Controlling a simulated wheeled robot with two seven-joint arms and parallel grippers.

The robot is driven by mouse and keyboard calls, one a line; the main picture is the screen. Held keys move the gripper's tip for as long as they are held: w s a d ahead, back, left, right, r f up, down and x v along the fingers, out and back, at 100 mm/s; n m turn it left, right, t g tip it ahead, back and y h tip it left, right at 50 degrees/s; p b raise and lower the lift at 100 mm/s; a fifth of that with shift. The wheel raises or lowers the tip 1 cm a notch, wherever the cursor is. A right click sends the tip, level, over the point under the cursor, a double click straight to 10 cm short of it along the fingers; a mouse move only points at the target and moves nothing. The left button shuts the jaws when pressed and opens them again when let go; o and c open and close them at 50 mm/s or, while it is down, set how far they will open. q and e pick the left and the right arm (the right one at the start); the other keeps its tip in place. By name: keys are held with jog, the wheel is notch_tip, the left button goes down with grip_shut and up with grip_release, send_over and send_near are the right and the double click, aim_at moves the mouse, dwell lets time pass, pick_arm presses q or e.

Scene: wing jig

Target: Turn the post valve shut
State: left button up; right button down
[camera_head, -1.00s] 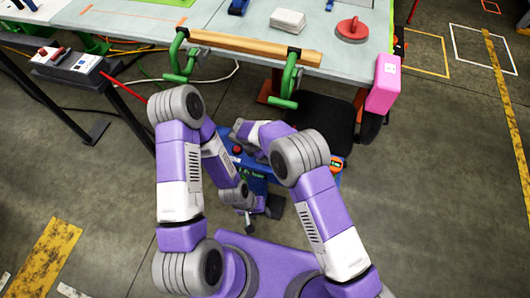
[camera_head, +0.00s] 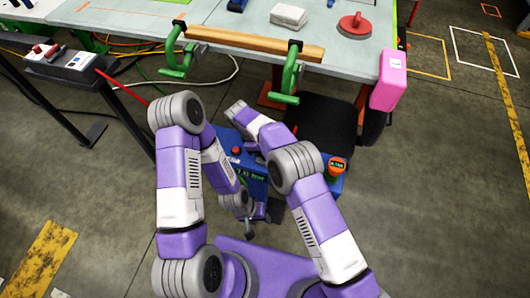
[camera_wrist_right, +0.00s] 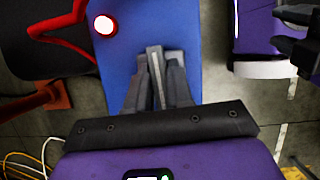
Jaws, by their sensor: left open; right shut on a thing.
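A blue unit (camera_head: 254,180) stands low in front of me, partly covered by my arms, with a red button (camera_head: 236,150) on top. In the right wrist view its blue face (camera_wrist_right: 185,20) lies under my right gripper (camera_wrist_right: 158,75), which is shut on a narrow light-grey bar (camera_wrist_right: 155,62). I cannot tell for sure that this bar is the post valve's handle; no other valve part shows clearly. In the head view my right gripper is hidden beyond the wrist. My left gripper (camera_head: 250,232) hangs open and empty at the near side of the unit.
An orange-rimmed gauge (camera_head: 336,167) sits right of the unit. Behind it is a dark seat (camera_head: 322,125). The workbench (camera_head: 340,55) carries a wooden bar (camera_head: 250,40) in green clamps and a pink box (camera_head: 389,80) at its corner. A dark stand (camera_head: 70,75) is at left. Floor at right is clear.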

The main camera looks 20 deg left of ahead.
jog(key=shift+m, duration=0.4)
jog(key=c, duration=1.1)
grip_release()
jog(key=p+v, duration=0.1)
jog(key=v, duration=0.6)
jog(key=shift+a+r+p, duration=0.1)
jog(key=shift+r+p, duration=0.2)
jog(key=shift+p, duration=0.05)
